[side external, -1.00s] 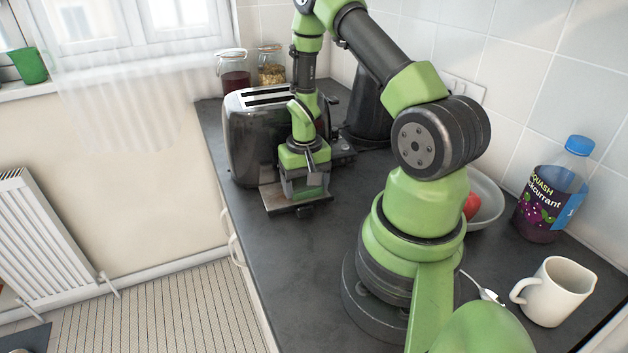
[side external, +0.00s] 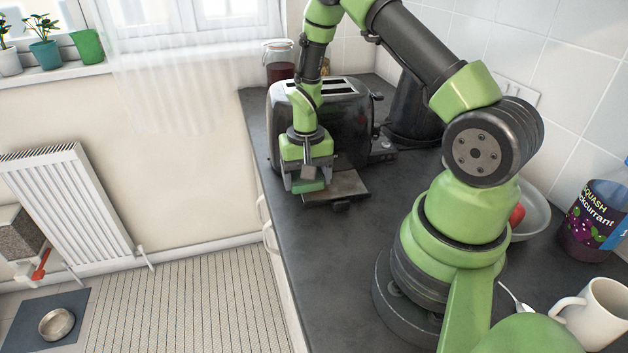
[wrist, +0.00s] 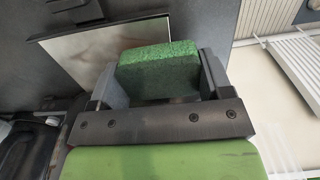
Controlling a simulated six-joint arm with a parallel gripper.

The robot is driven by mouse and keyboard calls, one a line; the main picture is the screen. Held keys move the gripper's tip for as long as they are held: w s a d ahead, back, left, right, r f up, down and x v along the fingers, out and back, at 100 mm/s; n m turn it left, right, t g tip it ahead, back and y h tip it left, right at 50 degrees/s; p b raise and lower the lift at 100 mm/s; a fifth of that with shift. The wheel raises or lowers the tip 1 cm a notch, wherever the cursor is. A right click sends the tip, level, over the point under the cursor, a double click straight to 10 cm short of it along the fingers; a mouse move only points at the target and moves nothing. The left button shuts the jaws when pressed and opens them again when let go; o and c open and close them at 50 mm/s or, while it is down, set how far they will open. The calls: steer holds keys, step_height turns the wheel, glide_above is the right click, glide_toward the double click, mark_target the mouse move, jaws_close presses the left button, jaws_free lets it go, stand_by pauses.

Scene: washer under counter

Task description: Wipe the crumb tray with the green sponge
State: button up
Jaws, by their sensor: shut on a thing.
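The green sponge (side external: 309,187) is between the fingers of my gripper (side external: 307,180), which is shut on it. In the wrist view the sponge (wrist: 158,66) spans the gap between both fingers. The crumb tray (side external: 347,187) is a flat metal plate sticking out from under the front of the toaster (side external: 345,120), with a dark handle at its outer edge. The sponge is at the tray's left end in the side view. In the wrist view the tray (wrist: 92,52) shows beside and partly behind the sponge. I cannot tell whether the sponge touches it.
The dark counter (side external: 330,260) is clear in front of the tray. Its left edge, with the floor below, is close to my gripper. A bowl (side external: 535,215), a squash bottle (side external: 592,222) and a white mug (side external: 598,312) stand to the right. A glass jar (side external: 279,62) is behind the toaster.

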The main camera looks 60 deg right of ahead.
steer(key=shift+r, duration=3.25)
